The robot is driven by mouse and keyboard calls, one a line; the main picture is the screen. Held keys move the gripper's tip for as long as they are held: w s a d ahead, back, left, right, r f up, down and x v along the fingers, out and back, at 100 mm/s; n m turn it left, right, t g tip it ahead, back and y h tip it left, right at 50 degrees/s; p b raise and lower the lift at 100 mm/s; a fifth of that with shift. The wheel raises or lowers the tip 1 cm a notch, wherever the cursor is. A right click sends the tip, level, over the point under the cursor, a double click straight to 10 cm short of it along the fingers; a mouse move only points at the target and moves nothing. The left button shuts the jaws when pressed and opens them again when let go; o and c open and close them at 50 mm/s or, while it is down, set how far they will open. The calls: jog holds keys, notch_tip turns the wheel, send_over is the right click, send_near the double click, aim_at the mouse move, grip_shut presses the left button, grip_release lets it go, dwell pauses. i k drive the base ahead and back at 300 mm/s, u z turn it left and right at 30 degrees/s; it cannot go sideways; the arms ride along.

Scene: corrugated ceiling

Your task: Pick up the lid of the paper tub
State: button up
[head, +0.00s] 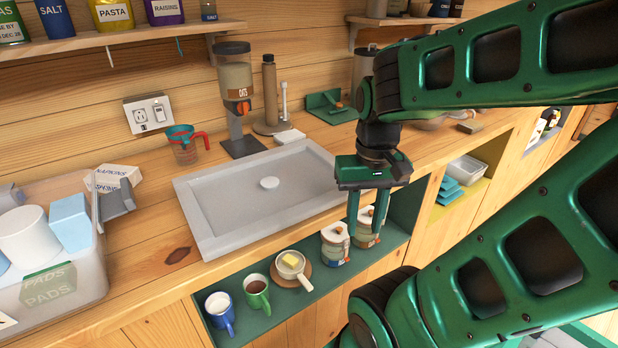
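My gripper (366,230) points down at the front of the counter, with its two fingers apart and nothing seen held between them. Two small lidded pots stand in the green-lined front recess. The left pot (334,252) has a pale lid with a brown knob and is just left of the fingers. The right pot (361,241) is partly hidden behind the fingers; whether they touch it I cannot tell. I cannot tell which container is the paper tub. A white cylindrical container (28,236) stands in a clear bin at the left.
A blue mug (219,312), a green mug (257,294) and a handled cream pan (292,265) stand in the recess. The clear bin (78,292) holds boxes. An oats dispenser (236,85) stands behind.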

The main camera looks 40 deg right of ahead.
aim_at(229, 206)
jog(key=z, duration=0.25)
jog(key=k, duration=1.15)
jog(key=u, duration=0.55)
jog(key=i, duration=1.55)
